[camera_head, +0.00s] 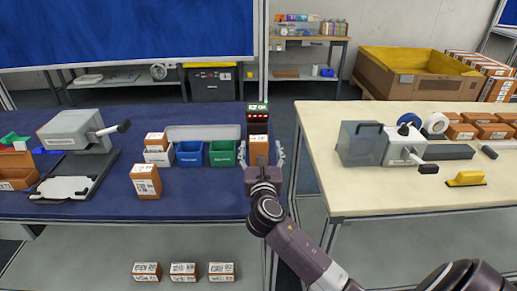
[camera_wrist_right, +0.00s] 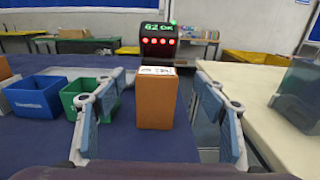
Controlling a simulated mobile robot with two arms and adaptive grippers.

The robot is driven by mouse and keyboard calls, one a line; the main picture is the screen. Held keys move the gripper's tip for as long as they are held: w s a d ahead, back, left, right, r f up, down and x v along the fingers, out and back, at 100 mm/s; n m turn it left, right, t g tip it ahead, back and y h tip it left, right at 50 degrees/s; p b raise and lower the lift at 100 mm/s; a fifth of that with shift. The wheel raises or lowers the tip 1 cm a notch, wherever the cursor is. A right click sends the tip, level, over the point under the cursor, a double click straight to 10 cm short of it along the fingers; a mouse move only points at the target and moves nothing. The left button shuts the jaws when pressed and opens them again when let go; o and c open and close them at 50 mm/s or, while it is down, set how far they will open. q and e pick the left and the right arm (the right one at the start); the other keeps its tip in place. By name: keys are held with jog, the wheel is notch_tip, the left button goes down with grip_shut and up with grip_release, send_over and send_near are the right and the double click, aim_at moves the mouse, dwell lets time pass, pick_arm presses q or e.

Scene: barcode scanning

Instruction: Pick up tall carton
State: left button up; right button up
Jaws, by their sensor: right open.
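The tall carton (camera_head: 259,149) is a brown upright box with a white label on top, near the right edge of the blue table. In the right wrist view the tall carton (camera_wrist_right: 156,104) stands between the spread fingers, with space on both sides. My right gripper (camera_head: 261,158) is open, and its fingers reach along either side of the carton without visible contact. The black scanner (camera_head: 257,117) stands behind the carton, with red lights and a green display; it also shows in the right wrist view (camera_wrist_right: 158,42). My left gripper is out of view.
Blue (camera_head: 189,153) and green (camera_head: 222,153) bins stand left of the carton. Another labelled carton (camera_head: 146,181) stands further left. A gap separates the blue table from the cream table (camera_head: 380,190) at right, which holds a grey device (camera_head: 362,144).

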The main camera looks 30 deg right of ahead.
aim_at(259, 143)
jog(key=shift+w+d+r, duration=0.1)
jog(key=shift+w+d, duration=0.15)
jog(key=shift+w, duration=0.35)
jog(key=x, duration=0.3)
jog(key=shift+w+f, duration=0.35)
jog(key=shift+w, duration=0.05)
jog(key=shift+w+d, duration=0.2)
jog(key=shift+w, duration=0.05)
jog(key=c, duration=0.4)
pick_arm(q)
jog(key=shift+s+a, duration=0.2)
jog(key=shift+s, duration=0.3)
pick_arm(e)
jog(key=c, duration=1.1)
